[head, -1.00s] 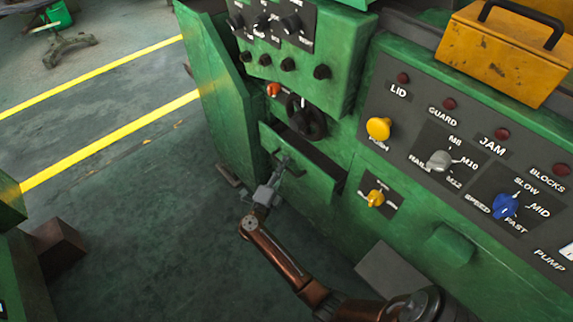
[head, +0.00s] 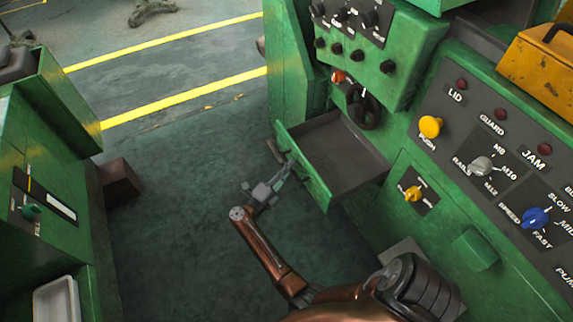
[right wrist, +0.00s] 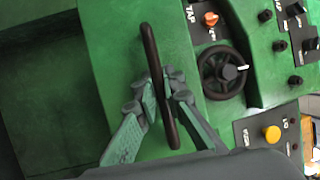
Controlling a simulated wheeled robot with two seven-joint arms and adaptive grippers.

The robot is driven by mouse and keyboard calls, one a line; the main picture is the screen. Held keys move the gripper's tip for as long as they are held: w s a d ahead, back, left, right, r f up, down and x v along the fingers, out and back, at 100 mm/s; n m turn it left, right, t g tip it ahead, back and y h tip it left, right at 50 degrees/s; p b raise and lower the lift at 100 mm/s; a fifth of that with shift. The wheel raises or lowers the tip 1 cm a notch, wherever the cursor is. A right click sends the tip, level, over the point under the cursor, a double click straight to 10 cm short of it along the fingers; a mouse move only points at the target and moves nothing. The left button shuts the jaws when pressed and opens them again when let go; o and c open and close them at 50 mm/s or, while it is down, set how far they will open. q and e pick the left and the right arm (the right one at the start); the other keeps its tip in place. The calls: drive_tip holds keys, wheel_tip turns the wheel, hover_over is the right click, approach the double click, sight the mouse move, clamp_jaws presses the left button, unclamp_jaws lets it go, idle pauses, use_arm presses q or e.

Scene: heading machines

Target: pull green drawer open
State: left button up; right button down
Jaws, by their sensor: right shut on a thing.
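The green drawer (head: 309,178) stands well out from the green machine in the head view, its grey inside (head: 345,152) empty. In the right wrist view the drawer's green front (right wrist: 115,60) fills the middle, with a dark bar handle (right wrist: 152,65) on it. My right gripper (head: 284,172) is at the drawer front and shut on the handle. In the right wrist view its fingers (right wrist: 160,105) lie on both sides of the bar. My left gripper is not in view.
A black handwheel (head: 364,107) sits above the drawer. The control panel with a yellow push button (head: 430,127) is to the right. Another green machine (head: 55,140) and a brown block (head: 120,180) stand at the left. The floor between is clear.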

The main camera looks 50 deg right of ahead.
drive_tip(key=shift+f, duration=0.1)
drive_tip(key=c, duration=2.3)
unclamp_jaws()
drive_tip(key=shift+a, duration=0.1)
